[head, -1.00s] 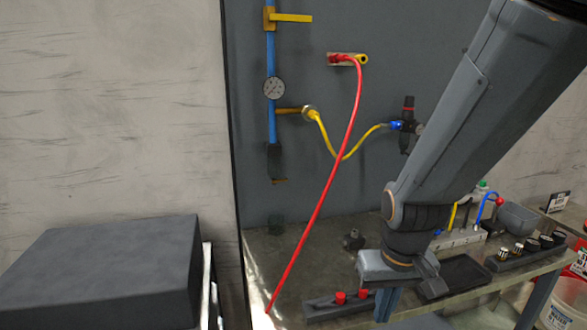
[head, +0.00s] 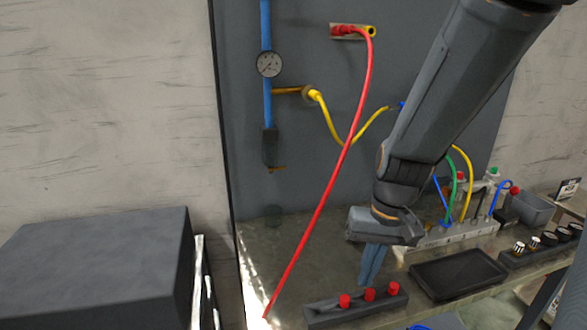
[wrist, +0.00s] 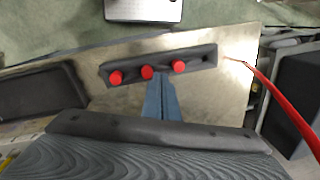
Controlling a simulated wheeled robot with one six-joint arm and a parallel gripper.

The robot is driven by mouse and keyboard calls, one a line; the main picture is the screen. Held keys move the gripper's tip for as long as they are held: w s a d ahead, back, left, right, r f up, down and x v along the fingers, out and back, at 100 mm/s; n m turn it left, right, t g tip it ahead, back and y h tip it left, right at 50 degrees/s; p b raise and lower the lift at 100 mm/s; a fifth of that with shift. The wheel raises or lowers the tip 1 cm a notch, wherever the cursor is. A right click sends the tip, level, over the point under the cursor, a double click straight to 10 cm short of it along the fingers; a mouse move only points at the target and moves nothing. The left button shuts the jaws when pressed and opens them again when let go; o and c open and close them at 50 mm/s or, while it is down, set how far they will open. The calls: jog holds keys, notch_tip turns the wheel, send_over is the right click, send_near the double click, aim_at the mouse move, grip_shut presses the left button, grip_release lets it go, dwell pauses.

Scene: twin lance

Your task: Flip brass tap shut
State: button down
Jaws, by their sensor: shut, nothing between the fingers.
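The brass tap with its lever is outside both current views; the head view now cuts off above it. The blue pipe (head: 267,105) that carries it shows at the upper left of the head view, with a round gauge (head: 269,64) and a brass side branch (head: 286,91) below. My gripper (head: 369,282) points down over the bench, well below and right of the pipe. Its blue fingers are together and empty. In the wrist view the closed fingers (wrist: 160,84) point toward a dark rack (wrist: 199,58) with red caps.
A red hose (head: 330,190) hangs from the wall panel across the space left of my gripper. A yellow hose (head: 331,127) runs from the brass branch. The rack (head: 357,309), a black tray (head: 458,274) and a hose manifold (head: 457,234) occupy the bench. A dark box (head: 95,260) stands left.

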jog(key=w+a+y, duration=0.1)
jog(key=w, duration=0.1)
jog(key=w+a+m+g+y+b, duration=0.1)
jog(key=w, duration=0.2)
jog(key=w+a+f+y, duration=0.1)
jog(key=w, duration=0.1)
jog(key=shift+w+a+y, duration=0.25)
jog(key=shift+a+y, duration=0.05)
jog(key=w+r+t+y+b, duration=0.1)
jog(key=w+r+y, duration=0.2)
jog(key=w, duration=0.5)
jog(key=w+r+t+y+b, duration=0.1)
jog(key=w+r+y, duration=0.2)
jog(key=w, duration=0.6)
jog(key=w+r+t+y+b, duration=0.1)
jog(key=w+r+y, duration=0.3)
jog(key=w+y, duration=0.2)
jog(key=shift+w+n+t+y+b, duration=0.3)
jog(key=shift+w+y, duration=0.1)
jog(key=shift+w, duration=0.8)
jog(key=p, duration=0.3)
send_near(277, 169)
jog(key=w+a, duration=0.4)
jog(key=shift+a+f+p, duration=0.15)
jog(key=shift+a+p, duration=0.15)
jog(key=shift+a, duration=0.2)
jog(key=shift+s+d+t, duration=0.15)
jog(key=shift+d+t, duration=0.05)
jog(key=shift+t, duration=0.1)
